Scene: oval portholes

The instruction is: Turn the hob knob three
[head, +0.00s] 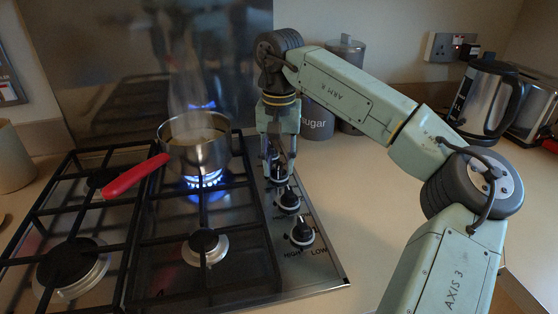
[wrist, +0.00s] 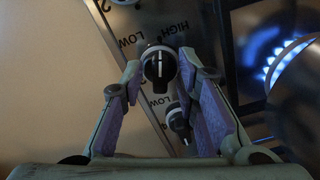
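Black hob knobs with pale rims stand in a row on the right strip of the hob. In the head view, the front knob (head: 302,233) and the one behind it (head: 289,201) are clear. A further knob (head: 279,174) is partly hidden under my gripper (head: 281,158), which points down at it. In the wrist view, a knob (wrist: 159,70) with a white pointer line lies between the two purple-padded fingers of my gripper (wrist: 160,68). Narrow gaps show beside it, so the fingers look open around it. I cannot read which number this knob bears.
A steel pan (head: 196,150) with a red handle (head: 136,177) steams over a lit blue flame (head: 203,180), left of my gripper. Another knob (wrist: 178,121) sits close by in the wrist view. A sugar canister (head: 317,123) stands behind.

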